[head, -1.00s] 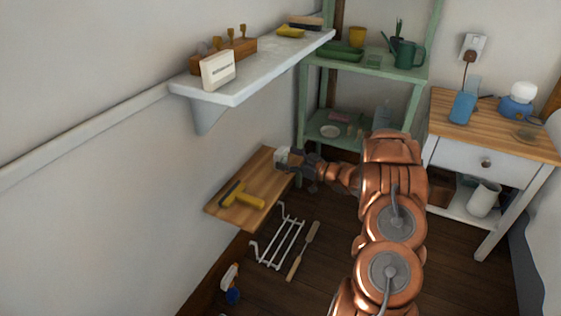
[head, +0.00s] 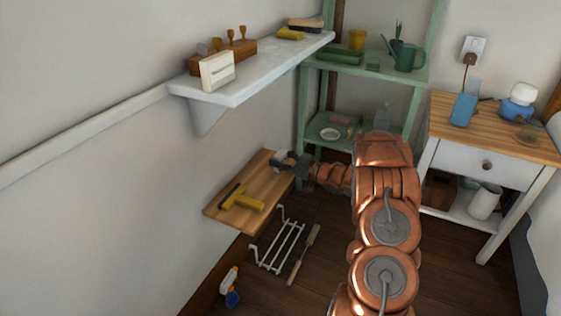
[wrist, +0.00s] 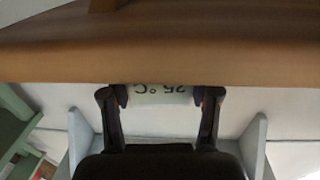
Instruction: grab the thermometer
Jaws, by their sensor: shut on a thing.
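The thermometer (wrist: 160,97) is a small pale block marked "25 °C", upside down in the wrist view. My gripper (wrist: 163,93) is shut on it, with one dark finger at each side. In the head view my gripper (head: 290,160) is at the far end of the low wooden shelf (head: 228,213). There its dark fingers cover the thermometer almost fully. I cannot tell whether the thermometer still touches the board.
A yellow-handled tool (head: 243,199) lies on the same board. Below are a white rack (head: 277,245), a long wooden-handled tool (head: 303,255) and a spray bottle (head: 231,287). The white upper shelf (head: 235,92) juts from the wall; green shelving (head: 375,72) stands behind.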

